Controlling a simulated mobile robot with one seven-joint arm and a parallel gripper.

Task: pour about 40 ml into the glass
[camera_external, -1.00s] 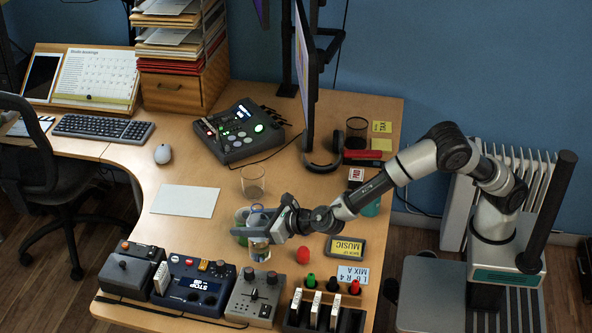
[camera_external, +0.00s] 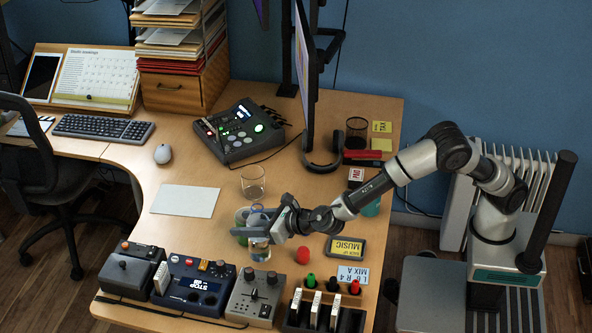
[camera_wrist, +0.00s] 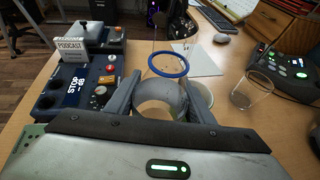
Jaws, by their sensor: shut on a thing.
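My gripper (camera_external: 262,229) is over the front part of the desk, shut on a clear vessel (camera_external: 260,251). In the wrist view the vessel (camera_wrist: 160,98) sits between my fingers (camera_wrist: 160,100) and has a blue ring (camera_wrist: 168,64) at its top. It looks about upright; its liquid level is hard to make out. A clear drinking glass (camera_external: 253,182) stands upright on the desk behind my gripper, apart from the vessel. It shows to the right of my gripper in the wrist view (camera_wrist: 250,92); whether it holds liquid I cannot tell.
A greenish cup (camera_external: 241,217) stands close beside my gripper, partly hidden. Audio boxes (camera_external: 200,285) line the front edge, with a red ball-like thing (camera_external: 303,255) nearby. A white sheet (camera_external: 185,201) lies left of the glass. A mixer (camera_external: 238,130) and headphones (camera_external: 322,160) are farther back.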

